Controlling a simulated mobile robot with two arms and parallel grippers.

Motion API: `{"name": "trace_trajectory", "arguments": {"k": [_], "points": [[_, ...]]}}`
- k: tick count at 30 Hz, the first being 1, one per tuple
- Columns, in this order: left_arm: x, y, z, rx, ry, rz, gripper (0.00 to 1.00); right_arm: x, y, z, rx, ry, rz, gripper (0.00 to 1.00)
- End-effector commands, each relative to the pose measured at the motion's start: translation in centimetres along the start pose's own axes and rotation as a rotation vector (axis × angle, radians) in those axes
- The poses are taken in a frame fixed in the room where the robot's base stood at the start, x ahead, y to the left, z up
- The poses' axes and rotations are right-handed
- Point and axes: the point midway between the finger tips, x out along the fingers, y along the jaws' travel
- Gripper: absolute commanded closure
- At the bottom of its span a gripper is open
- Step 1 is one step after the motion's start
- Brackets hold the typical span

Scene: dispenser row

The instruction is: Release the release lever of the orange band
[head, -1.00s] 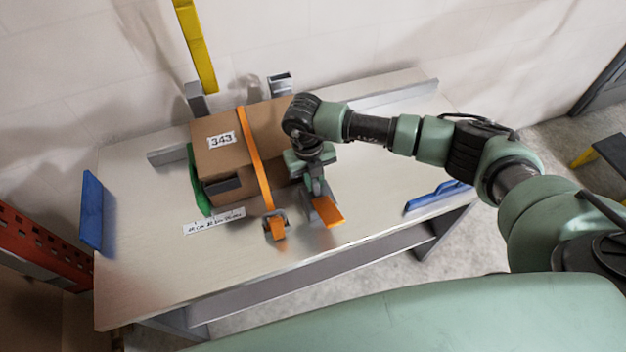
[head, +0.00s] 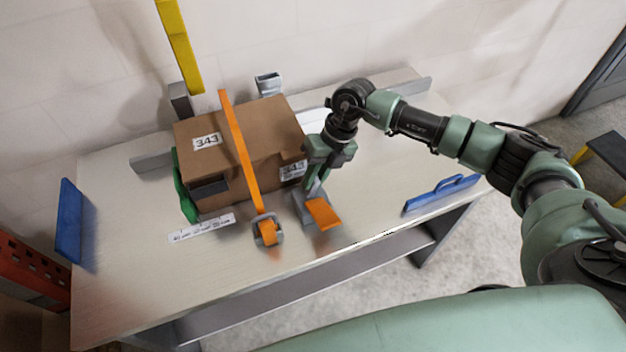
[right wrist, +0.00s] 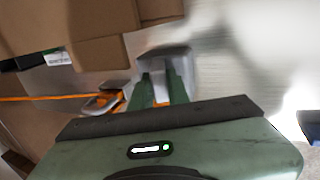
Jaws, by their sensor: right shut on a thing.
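The orange band (head: 238,145) runs over a brown box (head: 235,133) labelled 343 and down its front to a grey buckle with an orange part (head: 267,231) on the table. Right of that buckle stands a grey lever piece with an orange tab (head: 322,212). My right gripper (head: 312,188) comes down on this release lever from behind and is shut on it. In the right wrist view the fingers (right wrist: 162,90) point at the grey piece, with a bit of orange between them. The exact contact is partly hidden. My left gripper is not in view.
The box stands on a pale table (head: 130,255) with a green piece at its left. A white label strip (head: 202,228) lies in front. A blue handle (head: 440,193) is at the right edge, a blue panel (head: 68,222) at the left. A yellow post (head: 180,45) rises behind.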

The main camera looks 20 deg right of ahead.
Motion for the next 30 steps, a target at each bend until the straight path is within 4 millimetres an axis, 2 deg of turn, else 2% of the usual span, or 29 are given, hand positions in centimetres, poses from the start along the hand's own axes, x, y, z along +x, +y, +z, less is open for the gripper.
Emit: {"name": "trace_trajectory", "arguments": {"k": [9,10,12,23,30], "points": [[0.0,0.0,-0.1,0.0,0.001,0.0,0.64,-0.1,0.0,0.1,0.001,-0.001,0.002,1.0],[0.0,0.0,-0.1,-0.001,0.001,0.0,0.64,-0.1,0.0,0.1,0.001,-0.001,0.002,0.75],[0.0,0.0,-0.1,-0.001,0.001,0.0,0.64,-0.1,0.0,0.0,0.001,-0.001,0.002,0.62],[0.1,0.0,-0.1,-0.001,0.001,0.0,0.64,-0.4,0.0,0.1,0.0,-0.002,0.001,0.62],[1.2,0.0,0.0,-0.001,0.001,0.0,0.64,-4.0,-0.1,0.2,0.0,-0.005,0.001,0.62]]}}
